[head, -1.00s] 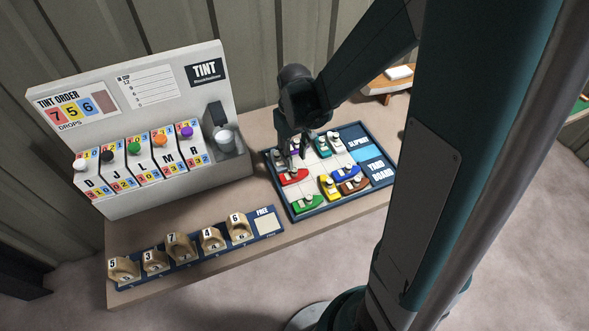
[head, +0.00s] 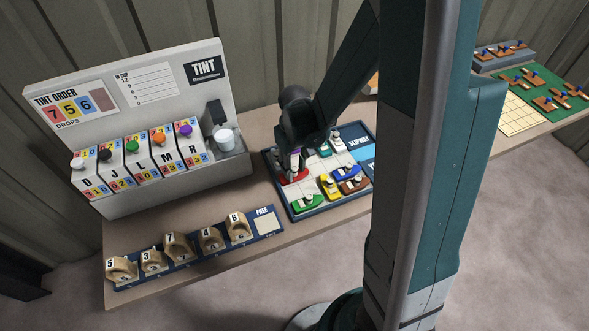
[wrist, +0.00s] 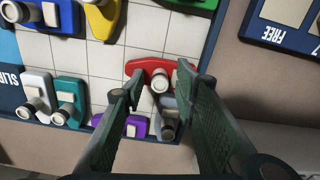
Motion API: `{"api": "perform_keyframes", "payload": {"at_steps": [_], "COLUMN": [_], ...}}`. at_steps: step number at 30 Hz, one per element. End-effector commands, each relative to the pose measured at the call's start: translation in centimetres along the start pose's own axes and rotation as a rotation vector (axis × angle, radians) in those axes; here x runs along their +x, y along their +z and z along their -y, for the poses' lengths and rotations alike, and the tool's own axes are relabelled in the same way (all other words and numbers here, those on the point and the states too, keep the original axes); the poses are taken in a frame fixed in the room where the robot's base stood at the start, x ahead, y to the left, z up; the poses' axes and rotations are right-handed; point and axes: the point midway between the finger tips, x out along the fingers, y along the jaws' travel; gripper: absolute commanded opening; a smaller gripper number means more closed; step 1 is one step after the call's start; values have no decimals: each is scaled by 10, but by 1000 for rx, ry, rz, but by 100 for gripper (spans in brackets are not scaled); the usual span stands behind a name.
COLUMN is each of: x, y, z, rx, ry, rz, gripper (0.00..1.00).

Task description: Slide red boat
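The red boat (head: 290,178) lies on the left part of the yard board (head: 296,217). In the wrist view the red boat (wrist: 145,66) has a round, pale-topped peg standing up from it. My gripper (head: 291,165) is over the red boat, pointing down. In the wrist view my gripper (wrist: 158,82) is open, with one finger on each side of the peg and a gap visible on the left. I cannot tell whether the right finger touches the boat. The gripper partly hides the boat in the head view.
A purple boat (wrist: 122,124) and a grey boat (wrist: 167,103) lie close beside the red one. Yellow (wrist: 102,18), blue (wrist: 60,18), green (wrist: 190,4), teal (wrist: 70,98) and white (wrist: 37,88) boats stand around. Bare squares (wrist: 105,60) lie between red and blue.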

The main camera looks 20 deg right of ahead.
Motion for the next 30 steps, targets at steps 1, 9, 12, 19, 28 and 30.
{"api": "perform_keyframes", "payload": {"at_steps": [1,9,12,19,28,30], "x": [2,5,5,5,5,5], "y": [0,0,0,0,0,1], "z": [0,0,0,0,-1,-4], "rx": [0,0,0,0,0,1], "ry": [0,0,0,0,0,0], "rz": [0,0,0,0,0,0], "gripper": [29,29,29,7,0,0]}}
